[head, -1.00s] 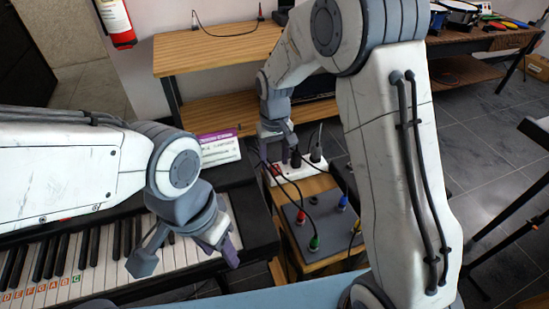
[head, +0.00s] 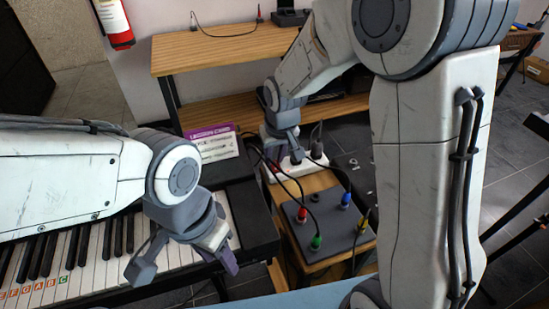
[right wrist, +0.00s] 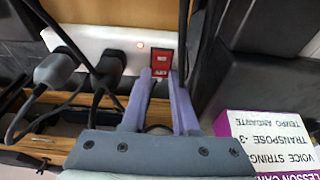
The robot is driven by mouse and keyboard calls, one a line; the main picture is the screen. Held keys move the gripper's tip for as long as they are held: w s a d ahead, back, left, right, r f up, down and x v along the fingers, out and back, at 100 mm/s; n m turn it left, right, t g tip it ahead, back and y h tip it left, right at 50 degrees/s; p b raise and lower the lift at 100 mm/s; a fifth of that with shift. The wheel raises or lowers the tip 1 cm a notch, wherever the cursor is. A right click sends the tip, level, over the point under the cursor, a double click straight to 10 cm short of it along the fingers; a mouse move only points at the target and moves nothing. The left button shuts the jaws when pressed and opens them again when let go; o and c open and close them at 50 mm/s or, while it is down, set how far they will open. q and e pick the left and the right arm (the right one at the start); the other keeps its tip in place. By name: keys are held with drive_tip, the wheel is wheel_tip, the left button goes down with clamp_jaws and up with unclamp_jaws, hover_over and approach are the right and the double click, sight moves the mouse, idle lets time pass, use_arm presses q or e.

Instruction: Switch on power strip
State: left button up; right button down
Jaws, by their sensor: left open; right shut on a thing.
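The white power strip (right wrist: 100,45) lies across the upper part of the right wrist view, with dark plugs in it. Its red switch (right wrist: 163,63) is near the right end, and a small orange light (right wrist: 140,44) shows beside it. My right gripper (right wrist: 160,75) is shut on the switch, its two purple fingers on either side. In the head view the strip (head: 287,172) sits partly hidden under my right gripper (head: 284,158). My left gripper (head: 182,275) is open and empty over the piano keys.
A digital piano (head: 255,220) fills the lower left, with a purple and white lesson card box (head: 213,146) behind it. A grey panel (head: 325,225) with coloured plugs and cables is in front of the strip. A wooden shelf (head: 220,55) stands behind.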

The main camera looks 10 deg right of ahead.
drive_tip(key=c, duration=0.7)
unclamp_jaws()
drive_tip(key=p+v, duration=0.1)
drive_tip(key=v, duration=0.9)
drive_tip(key=shift+r, duration=0.35)
drive_tip(key=s+a+r+n+g+p, duration=0.1)
drive_tip(key=s+p, duration=0.3)
drive_tip(key=s, duration=0.4)
drive_tip(key=s+a+r+n+g+p, duration=0.1)
drive_tip(key=s+a+r+n+p, duration=0.1)
drive_tip(key=s, duration=0.6)
drive_tip(key=s+a+r+n+g+p, duration=0.1)
drive_tip(key=s+r+p, duration=0.3)
drive_tip(key=s, duration=0.4)
drive_tip(key=shift+a+r+n+p, duration=0.3)
drive_tip(key=shift+a+n+p, duration=0.35)
drive_tip(key=shift+p, duration=0.2)
drive_tip(key=shift+f, duration=0.1)
drive_tip(key=shift+c, duration=0.2)
